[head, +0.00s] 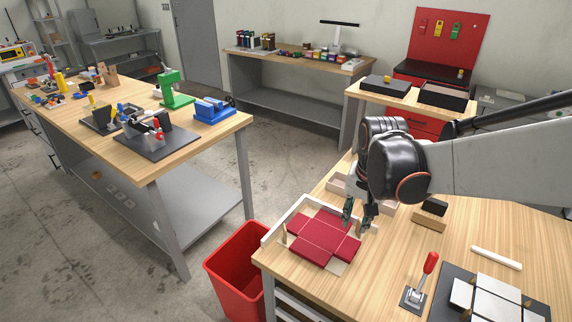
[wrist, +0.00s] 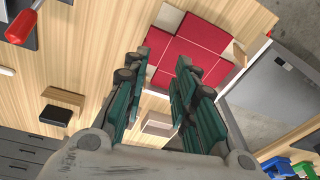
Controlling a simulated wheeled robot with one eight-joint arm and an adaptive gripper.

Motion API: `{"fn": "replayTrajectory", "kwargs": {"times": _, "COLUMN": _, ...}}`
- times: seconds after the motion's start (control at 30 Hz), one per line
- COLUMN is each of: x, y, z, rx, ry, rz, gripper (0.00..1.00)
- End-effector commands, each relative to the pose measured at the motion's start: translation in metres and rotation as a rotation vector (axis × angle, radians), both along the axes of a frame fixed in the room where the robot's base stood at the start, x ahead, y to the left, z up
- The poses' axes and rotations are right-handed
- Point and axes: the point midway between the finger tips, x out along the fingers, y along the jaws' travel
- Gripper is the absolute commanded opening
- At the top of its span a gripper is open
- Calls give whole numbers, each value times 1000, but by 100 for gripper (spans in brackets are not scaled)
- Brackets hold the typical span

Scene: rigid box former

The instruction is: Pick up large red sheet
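The large red sheet (head: 322,236) is a cross-shaped flat piece with score lines. It lies on a light board with a white raised edge (head: 285,220) at the near left of the wooden table. The red sheet (wrist: 192,48) also shows in the wrist view, beyond my fingertips. My gripper (head: 356,218) hangs above the right side of the sheet. In the wrist view my gripper's green fingers (wrist: 163,72) are apart, with nothing between them. Whether the fingertips touch the sheet cannot be told.
A red-handled clamp (head: 416,285) and white panels on a dark plate (head: 490,296) are at the right of the table. A black-topped wooden block (head: 430,210) lies behind. A red bin (head: 238,268) stands on the floor beside the table's left edge.

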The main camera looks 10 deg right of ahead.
Motion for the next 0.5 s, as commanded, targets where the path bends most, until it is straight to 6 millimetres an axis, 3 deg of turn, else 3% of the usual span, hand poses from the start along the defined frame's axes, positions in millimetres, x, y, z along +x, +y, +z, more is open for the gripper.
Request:
{"fn": "replayTrajectory", "kwargs": {"times": 0.2, "x": 19, "y": -21, "z": -12, "rx": 25, "ry": 93, "rz": -127, "gripper": 25}}
{"fn": "replayTrajectory", "kwargs": {"times": 0.5, "x": 25, "y": -31, "z": -29, "rx": 37, "ry": 143, "rz": -194, "gripper": 25}}
